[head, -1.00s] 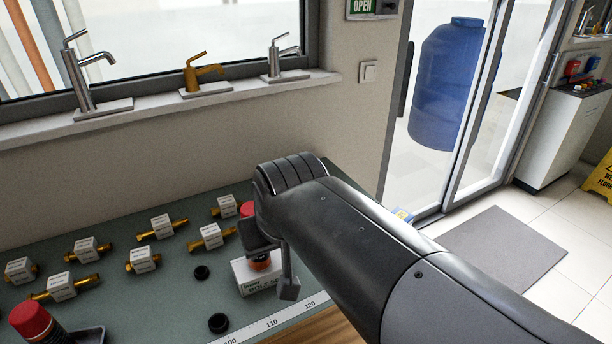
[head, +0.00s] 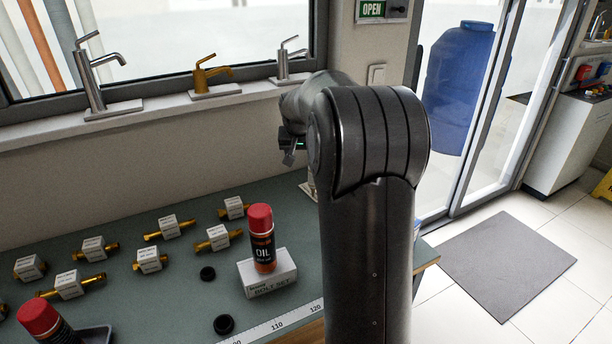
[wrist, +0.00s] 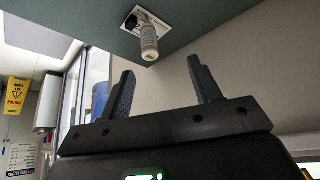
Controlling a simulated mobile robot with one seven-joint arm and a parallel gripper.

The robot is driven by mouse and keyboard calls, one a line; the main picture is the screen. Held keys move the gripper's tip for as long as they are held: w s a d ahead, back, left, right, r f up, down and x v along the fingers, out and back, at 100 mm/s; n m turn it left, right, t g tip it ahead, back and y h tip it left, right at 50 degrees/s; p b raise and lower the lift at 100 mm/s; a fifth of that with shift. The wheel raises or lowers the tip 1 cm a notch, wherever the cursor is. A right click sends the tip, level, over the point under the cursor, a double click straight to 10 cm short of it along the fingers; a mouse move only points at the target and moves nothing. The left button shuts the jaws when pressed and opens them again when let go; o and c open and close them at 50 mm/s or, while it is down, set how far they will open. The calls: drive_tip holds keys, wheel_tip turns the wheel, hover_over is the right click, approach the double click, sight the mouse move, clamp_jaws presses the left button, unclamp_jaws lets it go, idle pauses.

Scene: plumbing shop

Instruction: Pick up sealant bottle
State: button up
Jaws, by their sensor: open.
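In the wrist view, which looks upside down, a pale bottle (wrist: 149,38) stands on a white card (wrist: 157,22) on the green bench. I cannot read its label, so I cannot tell for sure that it is the sealant bottle. My gripper (wrist: 161,65) is open and empty, its two fingers apart, with the bottle beyond the fingertips and not between them. In the head view my gripper (head: 291,157) is above the bench's back edge, partly behind my arm. There, a sliver of something white (head: 308,188) shows below it; my arm hides the rest.
A red-capped oil can (head: 262,240) stands on a white box (head: 268,277) left of my arm. Another red-capped can (head: 42,320) is at the front left. Several brass fittings (head: 170,228) and two black rings lie on the bench (head: 120,290). Taps line the windowsill (head: 160,118) behind.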

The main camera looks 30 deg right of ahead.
drive_tip(key=shift+m, duration=0.5)
drive_tip(key=shift+w+d+r+x, duration=0.2)
drive_tip(key=shift+d+x, duration=0.45)
drive_tip(key=shift+x, duration=2.35)
drive_tip(key=shift+w+d+r+x, duration=0.1)
drive_tip(key=shift+d+r+x, duration=0.4)
drive_tip(key=shift+x, duration=2.5)
drive_tip(key=shift+w+d+r+x, duration=0.1)
drive_tip(key=shift+d+x, duration=0.75)
drive_tip(key=shift+x, duration=2.1)
drive_tip(key=shift+s, duration=0.1)
drive_tip(key=shift+c, duration=0.4)
drive_tip(key=c, duration=1.1)
drive_tip(key=shift+c, duration=0.2)
